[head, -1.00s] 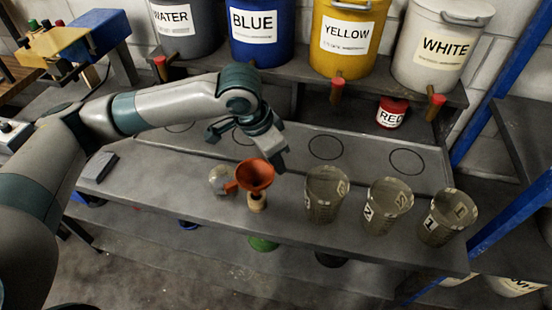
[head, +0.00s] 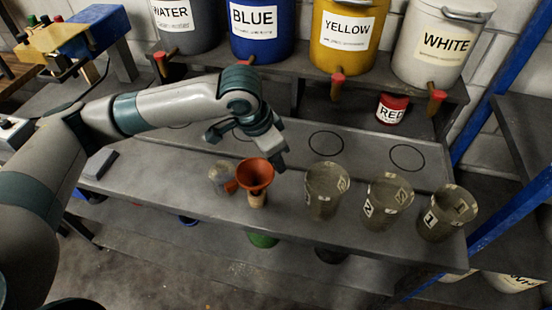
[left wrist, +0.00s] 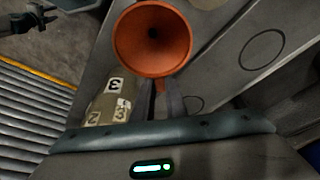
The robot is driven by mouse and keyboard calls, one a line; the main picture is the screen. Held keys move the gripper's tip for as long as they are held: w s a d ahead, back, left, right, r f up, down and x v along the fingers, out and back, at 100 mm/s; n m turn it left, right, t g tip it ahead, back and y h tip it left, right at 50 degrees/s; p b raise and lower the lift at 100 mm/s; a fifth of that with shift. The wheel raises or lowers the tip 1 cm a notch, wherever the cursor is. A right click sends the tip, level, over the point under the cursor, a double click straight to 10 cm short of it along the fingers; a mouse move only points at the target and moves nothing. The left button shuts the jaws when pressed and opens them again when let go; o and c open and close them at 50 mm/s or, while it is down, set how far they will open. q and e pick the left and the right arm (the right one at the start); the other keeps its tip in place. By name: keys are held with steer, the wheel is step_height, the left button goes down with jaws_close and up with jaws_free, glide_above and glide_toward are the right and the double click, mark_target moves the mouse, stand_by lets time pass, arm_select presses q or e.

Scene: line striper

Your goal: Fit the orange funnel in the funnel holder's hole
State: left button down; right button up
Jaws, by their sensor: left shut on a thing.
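The orange funnel (head: 256,173) has its wide mouth facing up, above the front part of the grey bench. It also shows in the left wrist view (left wrist: 152,40). My left gripper (head: 277,162) is at the funnel's far right side. In the left wrist view its two fingers (left wrist: 161,100) are closed around a small orange tab below the rim. A tan, wood-like piece (head: 257,199) shows directly under the funnel; I cannot tell whether they touch. I cannot make out the funnel holder's hole. A dark part that looks like my right gripper (left wrist: 32,18) shows at the wrist view's corner.
A clear round vessel (head: 221,178) stands just left of the funnel. Three numbered beakers, the nearest one (head: 325,192), stand to the right. Labelled buckets, such as the blue one (head: 262,45), stand on the shelf behind. A red can (head: 392,108) is below them.

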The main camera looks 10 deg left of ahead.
arm_select(q)
steer(key=shift+f, duration=0.5)
stand_by(0.5)
steer(key=shift+f, duration=0.45)
stand_by(0.6)
steer(key=shift+f, duration=0.25)
steer(key=shift+f, duration=0.6)
steer(key=c, duration=1.7)
jaws_free()
steer(key=shift+o, duration=0.3)
steer(key=shift+r, duration=0.15)
